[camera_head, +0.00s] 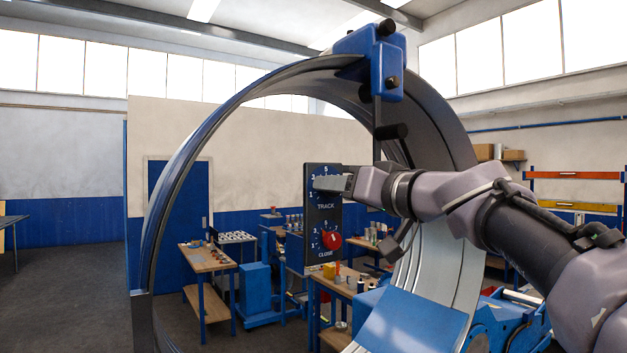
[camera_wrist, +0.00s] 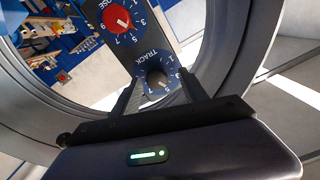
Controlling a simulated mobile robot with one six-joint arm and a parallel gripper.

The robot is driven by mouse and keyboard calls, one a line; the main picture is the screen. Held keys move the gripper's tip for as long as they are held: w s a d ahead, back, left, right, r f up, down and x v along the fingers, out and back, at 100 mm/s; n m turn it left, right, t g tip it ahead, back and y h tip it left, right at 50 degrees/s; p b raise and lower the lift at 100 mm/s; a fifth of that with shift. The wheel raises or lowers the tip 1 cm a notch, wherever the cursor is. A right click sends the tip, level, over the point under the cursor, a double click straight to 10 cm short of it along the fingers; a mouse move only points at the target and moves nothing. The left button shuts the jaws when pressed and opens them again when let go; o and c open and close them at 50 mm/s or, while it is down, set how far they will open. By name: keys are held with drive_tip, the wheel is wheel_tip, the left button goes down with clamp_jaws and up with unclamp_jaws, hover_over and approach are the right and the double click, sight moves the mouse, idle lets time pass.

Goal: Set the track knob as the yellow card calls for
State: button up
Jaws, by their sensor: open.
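A dark control panel (camera_head: 323,248) hangs inside the big metal ring. Its upper dial is marked TRACK and its lower dial CLOSE. The track knob (camera_wrist: 157,80) is round and grey-blue, with a pale mark that I cannot read against the numbers. In the head view my gripper hides it. My gripper (camera_wrist: 161,77) is open, with one finger on each side of the track knob; I cannot tell whether they touch it. The red close knob (camera_head: 332,240) also shows in the wrist view (camera_wrist: 116,19). I cannot make out a yellow card with readable writing.
The metal ring (camera_head: 180,170) arches around the panel, with a blue clamp block (camera_head: 372,62) on top. Workbenches (camera_head: 207,258) with small parts stand behind it. A small yellow object (camera_head: 329,271) shows below the panel. Open floor lies at the left.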

drive_tip(key=shift+w, duration=0.4)
drive_tip(key=shift+s+d, duration=0.1)
drive_tip(key=shift+s, duration=0.1)
drive_tip(key=shift+c, duration=1.3)
drive_tip(key=shift+w, duration=0.1)
clamp_jaws()
drive_tip(key=shift+m, duration=0.4)
drive_tip(key=m+b, duration=0.1)
drive_tip(key=m, duration=0.8)
drive_tip(key=shift+m, duration=0.3)
drive_tip(key=shift+r+m, duration=0.1)
drive_tip(key=shift+m, duration=0.2)
